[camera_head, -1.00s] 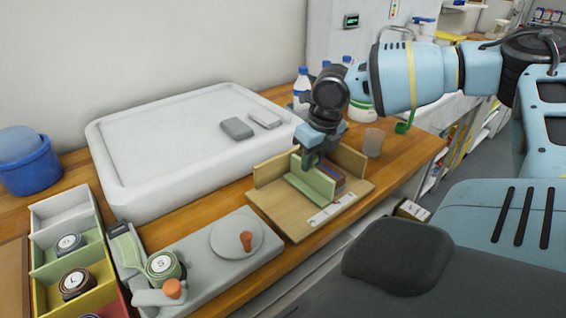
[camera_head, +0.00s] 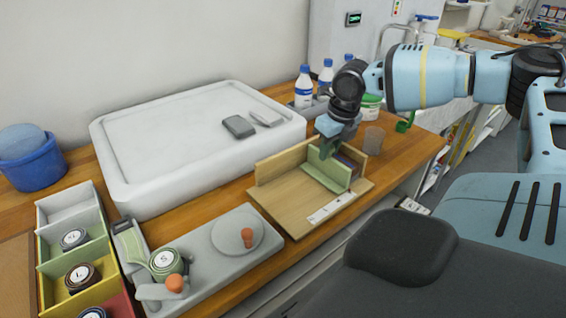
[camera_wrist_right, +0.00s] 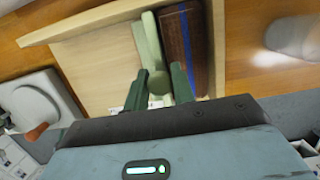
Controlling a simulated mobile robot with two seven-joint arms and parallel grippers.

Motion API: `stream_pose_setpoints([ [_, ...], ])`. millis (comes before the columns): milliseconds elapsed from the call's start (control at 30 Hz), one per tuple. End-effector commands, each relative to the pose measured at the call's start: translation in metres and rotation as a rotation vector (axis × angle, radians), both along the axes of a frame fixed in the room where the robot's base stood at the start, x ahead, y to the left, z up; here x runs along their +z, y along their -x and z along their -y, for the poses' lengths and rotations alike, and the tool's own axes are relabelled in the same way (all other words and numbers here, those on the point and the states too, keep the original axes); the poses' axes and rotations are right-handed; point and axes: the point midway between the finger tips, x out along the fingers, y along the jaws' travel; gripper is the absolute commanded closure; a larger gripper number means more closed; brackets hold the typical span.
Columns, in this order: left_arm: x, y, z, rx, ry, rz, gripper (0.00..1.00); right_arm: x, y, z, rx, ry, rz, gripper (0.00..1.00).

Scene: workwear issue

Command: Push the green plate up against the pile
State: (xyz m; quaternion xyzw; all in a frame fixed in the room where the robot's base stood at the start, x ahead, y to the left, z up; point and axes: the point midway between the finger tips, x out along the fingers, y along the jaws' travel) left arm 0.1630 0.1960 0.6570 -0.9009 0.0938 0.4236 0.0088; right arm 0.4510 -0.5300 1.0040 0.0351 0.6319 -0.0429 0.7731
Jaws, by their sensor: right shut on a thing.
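The green plate (camera_head: 329,174), an L shape with an upright wall and a flat foot, stands on the wooden sorting board (camera_head: 288,205). My right gripper (camera_head: 326,150) is at the top of its upright wall. In the right wrist view the fingers (camera_wrist_right: 162,84) are shut on a rounded part of the green plate (camera_wrist_right: 152,45). The pile (camera_wrist_right: 188,45), dark brown with a blue stripe, lies just right of the plate, close along its side. I cannot tell whether they touch. In the head view the pile is mostly hidden behind the plate. My left gripper is not in view.
Low wooden walls (camera_head: 282,163) edge the back of the board. A clear cup (camera_head: 373,140) stands right of it, and bottles (camera_head: 304,86) stand behind. A white tray (camera_head: 170,150) and a grey fixture (camera_head: 205,262) are to the left. The board's left part is bare.

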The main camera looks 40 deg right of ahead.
Motion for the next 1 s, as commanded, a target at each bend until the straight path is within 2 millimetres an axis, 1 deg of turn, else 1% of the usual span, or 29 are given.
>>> stream_pose_setpoints([
  [33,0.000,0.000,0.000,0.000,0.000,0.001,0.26,0.001,0.000,0.001,-0.001,0.000,0.002,0.71],
  [100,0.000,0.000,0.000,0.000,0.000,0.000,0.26,0.001,0.000,0.000,-0.001,0.000,0.002,0.62],
  [133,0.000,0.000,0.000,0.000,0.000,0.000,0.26,0.000,0.000,0.000,-0.001,0.000,0.002,0.60],
  [433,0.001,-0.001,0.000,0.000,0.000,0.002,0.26,0.003,0.000,0.000,0.000,0.000,0.001,0.60],
  [1000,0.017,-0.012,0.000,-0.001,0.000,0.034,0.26,0.051,0.000,0.000,0.000,0.000,0.003,0.60],
])
